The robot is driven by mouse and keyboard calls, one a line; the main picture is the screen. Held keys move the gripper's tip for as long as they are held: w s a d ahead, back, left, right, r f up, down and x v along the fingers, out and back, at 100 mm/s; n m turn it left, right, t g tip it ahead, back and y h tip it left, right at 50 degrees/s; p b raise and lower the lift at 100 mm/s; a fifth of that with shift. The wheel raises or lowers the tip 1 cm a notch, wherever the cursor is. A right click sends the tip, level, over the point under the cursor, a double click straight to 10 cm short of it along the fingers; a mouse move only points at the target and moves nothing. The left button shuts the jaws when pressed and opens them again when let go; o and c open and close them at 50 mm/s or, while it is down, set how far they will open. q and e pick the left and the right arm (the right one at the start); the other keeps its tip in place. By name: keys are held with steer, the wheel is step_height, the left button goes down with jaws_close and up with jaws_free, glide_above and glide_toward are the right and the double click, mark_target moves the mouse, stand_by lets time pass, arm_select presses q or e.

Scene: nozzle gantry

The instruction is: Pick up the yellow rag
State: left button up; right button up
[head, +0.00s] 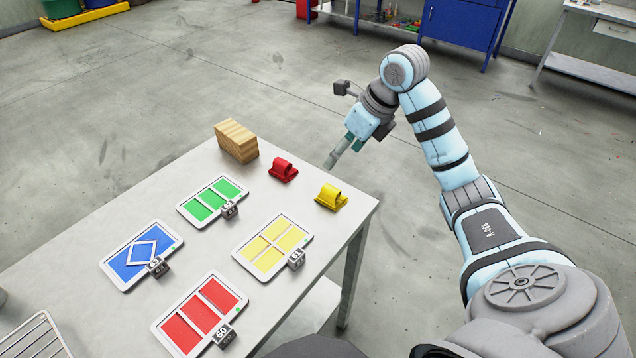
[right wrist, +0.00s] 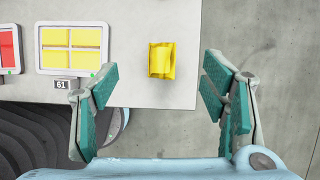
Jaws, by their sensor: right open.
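The yellow rag (head: 331,196) is a small folded cloth lying near the right corner of the table, in front of a red rag (head: 283,170). In the right wrist view the yellow rag (right wrist: 161,60) lies on the table top, ahead of the fingers and between their lines. My right gripper (head: 331,160) is just past the table's far right edge in the head view. In the right wrist view its teal-padded fingers (right wrist: 160,90) are spread apart with nothing between them. The rag is apart from both fingers. My left gripper is not in view.
The grey table (head: 335,228) also holds a wooden block (head: 236,141) and trays with green (head: 212,201), blue (head: 141,255), yellow (head: 271,245) and red (head: 200,317) panels, each with a small number tag. Bare table surrounds the yellow rag. Open floor lies beyond the edge.

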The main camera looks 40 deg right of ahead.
steer(key=d+f+b, duration=0.1)
steer(key=f, duration=0.1)
steer(key=b, duration=0.4)
glide_above(332, 188)
steer(key=s, duration=0.2)
steer(key=f, duration=0.2)
steer(key=d+f, duration=0.1)
steer(key=f, duration=0.1)
steer(key=shift+w+f, duration=0.1)
steer(key=shift+f, duration=0.2)
steer(key=x, duration=0.6)
steer(key=shift+s+f+b, duration=0.2)
steer(key=shift+f+b, duration=0.15)
steer(key=shift+f, duration=0.15)
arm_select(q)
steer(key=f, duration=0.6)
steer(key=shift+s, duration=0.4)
arm_select(e)
steer(key=shift+h, duration=0.3)
steer(key=shift+c, duration=0.6)
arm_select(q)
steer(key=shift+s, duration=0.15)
arm_select(e)
steer(key=c, duration=1.3)
